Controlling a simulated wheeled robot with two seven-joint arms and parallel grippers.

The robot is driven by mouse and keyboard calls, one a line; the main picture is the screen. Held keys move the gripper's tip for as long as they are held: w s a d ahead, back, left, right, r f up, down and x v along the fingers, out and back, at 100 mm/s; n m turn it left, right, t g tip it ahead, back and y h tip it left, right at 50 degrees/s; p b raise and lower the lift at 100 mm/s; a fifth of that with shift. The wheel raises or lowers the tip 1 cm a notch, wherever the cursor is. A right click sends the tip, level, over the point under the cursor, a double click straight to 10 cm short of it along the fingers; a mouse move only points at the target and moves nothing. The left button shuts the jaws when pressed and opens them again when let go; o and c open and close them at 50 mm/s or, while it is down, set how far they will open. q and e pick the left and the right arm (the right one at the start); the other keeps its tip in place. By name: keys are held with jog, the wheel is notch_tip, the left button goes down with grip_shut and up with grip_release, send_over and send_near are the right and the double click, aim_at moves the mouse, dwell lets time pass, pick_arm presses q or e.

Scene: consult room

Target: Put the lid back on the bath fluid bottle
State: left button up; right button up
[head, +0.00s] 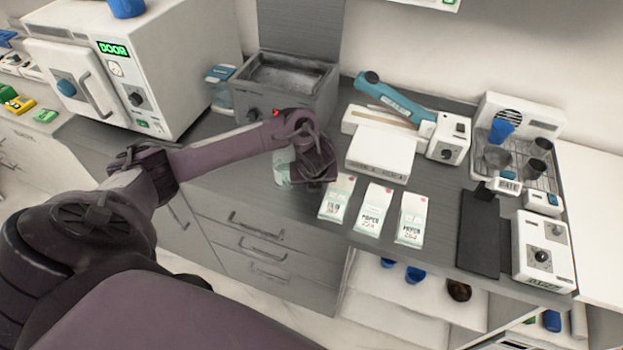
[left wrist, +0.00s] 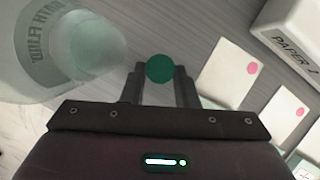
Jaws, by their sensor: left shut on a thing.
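The bath fluid bottle (left wrist: 60,75), translucent and pale with "BATH FLUID" lettering, fills the upper left of the left wrist view. In the head view the bottle (head: 282,168) stands on the counter, partly hidden by my left gripper. My left gripper (head: 316,176) points down just right of the bottle. In the left wrist view my left gripper (left wrist: 159,80) is shut on a round green lid (left wrist: 160,68). The lid is beside the bottle, apart from it in the picture. The lid cannot be made out in the head view. My right gripper is not in view.
Several paper packets (head: 374,210) lie right of the gripper near the counter's front edge, with a white box (head: 381,156) behind them. A metal-topped bath unit (head: 325,85) stands behind the bottle. A dark pad (head: 479,235) lies further right.

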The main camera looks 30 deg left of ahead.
pick_arm(q)
jog(key=shift+r, duration=0.15)
jog(key=shift+w+r, duration=0.1)
jog(key=shift+r, duration=0.55)
notch_tip(320, 180, up, 6)
jog(key=shift+f+p, duration=0.15)
jog(key=shift+p, duration=0.6)
notch_tip(320, 180, up, 13)
jog(key=p, duration=0.6)
jog(key=shift+f+p, duration=0.15)
jog(key=shift+p, duration=0.15)
